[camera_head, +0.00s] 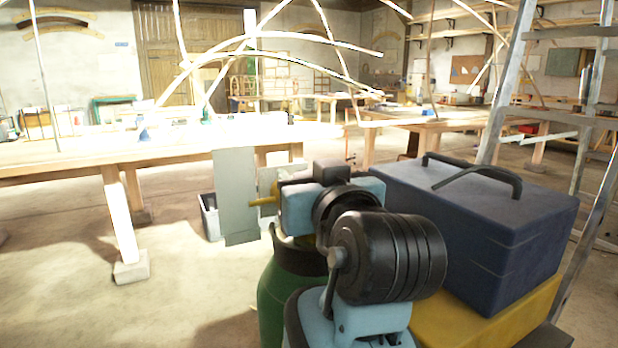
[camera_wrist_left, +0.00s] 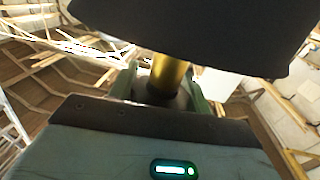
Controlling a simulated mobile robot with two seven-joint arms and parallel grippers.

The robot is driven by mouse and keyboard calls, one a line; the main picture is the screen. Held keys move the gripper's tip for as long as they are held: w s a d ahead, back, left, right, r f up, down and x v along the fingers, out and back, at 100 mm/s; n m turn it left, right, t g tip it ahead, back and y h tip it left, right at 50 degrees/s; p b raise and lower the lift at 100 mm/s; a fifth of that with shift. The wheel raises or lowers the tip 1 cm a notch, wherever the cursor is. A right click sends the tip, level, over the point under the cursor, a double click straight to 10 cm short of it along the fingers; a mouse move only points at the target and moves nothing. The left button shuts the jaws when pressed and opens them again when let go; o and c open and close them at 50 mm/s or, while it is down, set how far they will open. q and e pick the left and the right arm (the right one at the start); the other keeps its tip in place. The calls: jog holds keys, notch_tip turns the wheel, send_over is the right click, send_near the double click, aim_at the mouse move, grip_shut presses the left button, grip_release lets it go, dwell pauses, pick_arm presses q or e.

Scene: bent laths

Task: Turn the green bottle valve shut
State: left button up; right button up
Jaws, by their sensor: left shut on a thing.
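The green bottle (camera_head: 272,301) stands upright low in the middle of the head view, with a dark collar at its top. A brass valve part (camera_head: 262,201) sticks out to the left above it. My left gripper (camera_head: 299,198) is over the bottle's top and is shut on the valve; my own wrist hides most of the valve and handwheel. In the left wrist view, a brass stem (camera_wrist_left: 167,75) rises from a dark collar between a large dark part above and my light blue gripper body below. My right gripper is out of view.
A dark blue toolbox (camera_head: 490,218) on a yellow box (camera_head: 492,318) stands close on the right, beside my wrist. A stepladder (camera_head: 497,95) is behind it.

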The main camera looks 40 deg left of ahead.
pick_arm(q)
jog(key=m+t+h+p, duration=0.2)
jog(key=t, duration=0.1)
jog(key=shift+w+d+r, duration=0.1)
jog(key=shift+d, duration=0.05)
jog(key=m+t+h+p, duration=0.2)
jog(key=p, duration=0.1)
jog(key=shift+w+d+h, duration=0.1)
jog(key=shift+h, duration=0.3)
jog(key=m+t+h+p, duration=0.2)
jog(key=m+h+p, duration=0.1)
jog(key=shift+w+d, duration=0.1)
jog(key=shift+d, duration=0.05)
jog(key=shift+d+h+p, duration=0.1)
jog(key=shift+h+p, duration=0.25)
jog(key=shift+h, duration=0.05)
jog(key=o, duration=1)
jog(key=shift+c, duration=0.2)
